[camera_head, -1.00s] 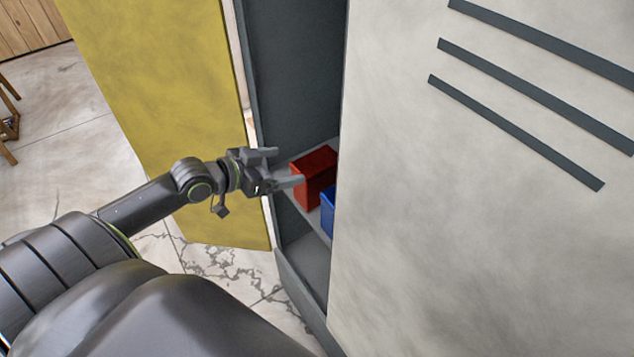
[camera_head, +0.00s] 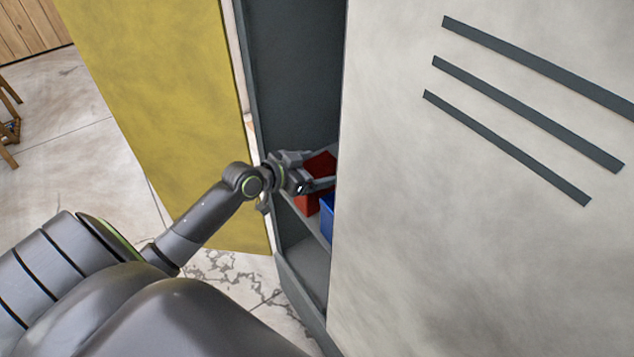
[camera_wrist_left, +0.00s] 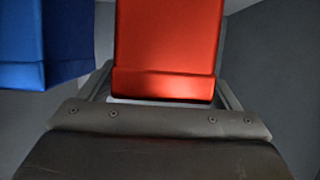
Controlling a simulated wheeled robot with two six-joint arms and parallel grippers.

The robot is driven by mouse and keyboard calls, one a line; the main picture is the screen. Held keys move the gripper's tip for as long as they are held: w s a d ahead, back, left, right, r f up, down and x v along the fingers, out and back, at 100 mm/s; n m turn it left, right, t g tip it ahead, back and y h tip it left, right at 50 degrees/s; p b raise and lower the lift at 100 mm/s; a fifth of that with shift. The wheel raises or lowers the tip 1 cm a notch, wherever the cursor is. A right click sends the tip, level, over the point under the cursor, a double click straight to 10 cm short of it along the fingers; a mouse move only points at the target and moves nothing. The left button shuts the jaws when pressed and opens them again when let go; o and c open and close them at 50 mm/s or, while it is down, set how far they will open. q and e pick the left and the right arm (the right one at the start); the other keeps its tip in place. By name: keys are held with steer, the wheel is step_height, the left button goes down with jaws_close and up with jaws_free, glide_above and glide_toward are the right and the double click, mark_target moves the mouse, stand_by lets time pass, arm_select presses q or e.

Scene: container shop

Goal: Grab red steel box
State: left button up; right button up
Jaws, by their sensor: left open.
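The red steel box (camera_head: 318,168) sits on a shelf inside the dark locker, partly hidden by my left gripper in the head view. In the left wrist view the red box (camera_wrist_left: 168,45) fills the upper middle, between the two fingers. My left gripper (camera_head: 318,170) is open, with its fingers reaching to either side of the red box. I cannot tell from these views whether the fingers touch it. My right gripper is not in view.
A blue box (camera_head: 327,218) stands close beside the red one; it also shows at the left in the wrist view (camera_wrist_left: 25,45). A pale locker door (camera_head: 480,230) bounds the opening on the right, a yellow panel (camera_head: 165,110) on the left.

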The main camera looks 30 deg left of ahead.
arm_select(q)
steer(key=shift+w+d+f, duration=0.1)
steer(key=shift+w+f, duration=0.05)
steer(key=shift+w, duration=0.15)
jaws_close()
stand_by(0.5)
